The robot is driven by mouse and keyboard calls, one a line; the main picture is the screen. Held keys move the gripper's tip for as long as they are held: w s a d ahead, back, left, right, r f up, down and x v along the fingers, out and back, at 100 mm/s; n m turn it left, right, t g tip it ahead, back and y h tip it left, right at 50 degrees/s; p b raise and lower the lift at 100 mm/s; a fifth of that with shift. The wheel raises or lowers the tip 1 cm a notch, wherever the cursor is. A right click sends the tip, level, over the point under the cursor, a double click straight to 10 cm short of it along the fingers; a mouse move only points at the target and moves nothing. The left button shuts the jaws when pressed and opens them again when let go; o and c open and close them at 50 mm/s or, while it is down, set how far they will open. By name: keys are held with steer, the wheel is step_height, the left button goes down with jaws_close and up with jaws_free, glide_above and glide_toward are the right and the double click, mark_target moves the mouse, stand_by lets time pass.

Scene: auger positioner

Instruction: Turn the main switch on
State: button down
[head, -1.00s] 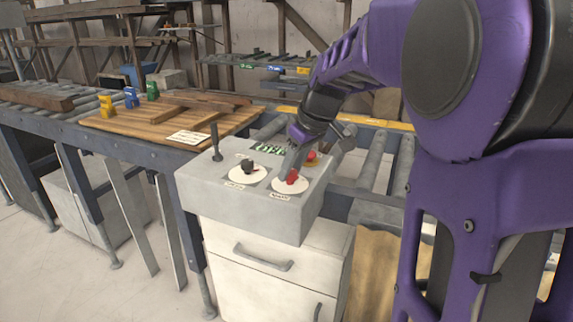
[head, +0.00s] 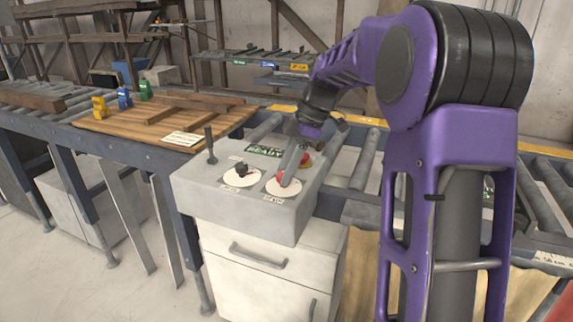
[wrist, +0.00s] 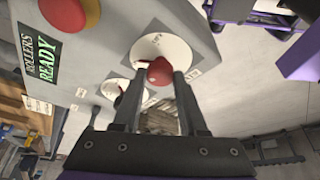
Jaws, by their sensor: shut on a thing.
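The main switch appears to be the red knob (head: 281,178) on a white round dial (head: 287,189) at the right front of the grey control box (head: 205,187). Its label is too small to read surely. My gripper (head: 286,179) reaches down from behind and is shut on the knob. In the wrist view the red knob (wrist: 160,71) sits between the two fingertips of my gripper (wrist: 159,76). One finger partly hides the knob in the head view. A lit green display (wrist: 35,60) on the box reads "ROLLERS READY".
A black knob (head: 241,170) on its own dial is to the left, with an upright lever (head: 210,146) behind. A red push button on a yellow base (head: 306,160) is close behind my fingers. Roller conveyors (head: 365,153) and a wooden board (head: 110,124) lie behind.

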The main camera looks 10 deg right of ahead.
steer(key=shift+n+g+p, duration=0.5)
steer(key=shift+n, duration=0.6)
steer(key=shift+c, duration=2.3)
jaws_free()
steer(key=p+v, duration=0.3)
steer(key=v, duration=1.4)
steer(key=shift+r, duration=0.25)
